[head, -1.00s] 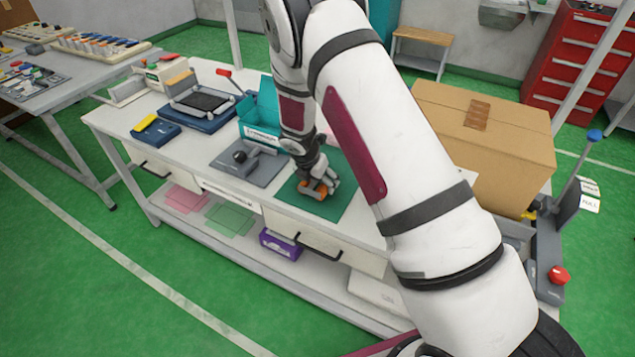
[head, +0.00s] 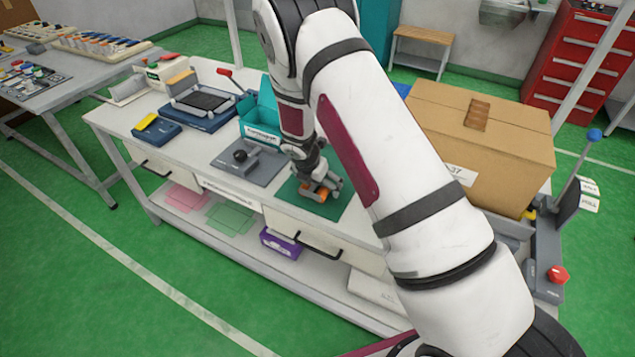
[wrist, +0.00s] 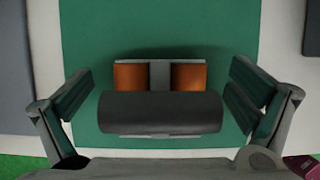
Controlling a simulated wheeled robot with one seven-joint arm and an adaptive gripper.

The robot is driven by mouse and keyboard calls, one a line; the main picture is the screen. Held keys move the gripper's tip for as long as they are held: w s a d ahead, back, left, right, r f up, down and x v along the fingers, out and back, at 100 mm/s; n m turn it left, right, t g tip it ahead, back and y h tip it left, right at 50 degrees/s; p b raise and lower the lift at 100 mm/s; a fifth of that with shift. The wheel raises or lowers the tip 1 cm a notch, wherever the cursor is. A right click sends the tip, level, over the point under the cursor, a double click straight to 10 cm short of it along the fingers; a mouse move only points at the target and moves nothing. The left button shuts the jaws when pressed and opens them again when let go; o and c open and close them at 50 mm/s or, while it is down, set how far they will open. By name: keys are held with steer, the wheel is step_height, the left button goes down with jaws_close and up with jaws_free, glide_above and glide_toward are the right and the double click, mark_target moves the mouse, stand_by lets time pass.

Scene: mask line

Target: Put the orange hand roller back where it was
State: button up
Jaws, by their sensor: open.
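The orange hand roller (wrist: 130,77) lies on the green mat (wrist: 200,30) in the wrist view, with a dark cylinder in front of two orange blocks on a grey body. My gripper (wrist: 160,105) is open, with one finger on each side of the roller and a gap between each finger and the roller. In the head view the orange of the roller (head: 312,195) shows low under my gripper (head: 318,187), over the green mat (head: 328,207). My gripper hides much of the roller there.
A grey plate with a black knob (head: 240,156) and a teal box (head: 262,115) stand left of the mat on the white bench. A large cardboard box (head: 485,150) stands to the right, behind my arm. A blue press (head: 205,108) is farther left.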

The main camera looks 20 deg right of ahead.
steer(key=v, duration=1.2)
step_height(320, 180, up, 12)
steer(key=m, duration=0.6)
glide_above(310, 191)
steer(key=s+d, duration=0.3)
steer(key=s, duration=0.1)
steer(key=s+d+r+m, duration=0.1)
steer(key=s+r+m, duration=0.6)
steer(key=s+r, duration=0.15)
steer(key=s+r+m+t+y, duration=0.1)
steer(key=s+r+m, duration=0.3)
steer(key=s+m, duration=0.3)
steer(key=s+a+r+m+t+y, duration=0.1)
steer(key=s+r+m, duration=0.3)
steer(key=s, duration=0.9)
steer(key=shift+a+m+y, duration=0.3)
steer(key=shift+m+y, duration=0.3)
steer(key=shift+m, duration=0.9)
steer(key=shift+s, duration=0.1)
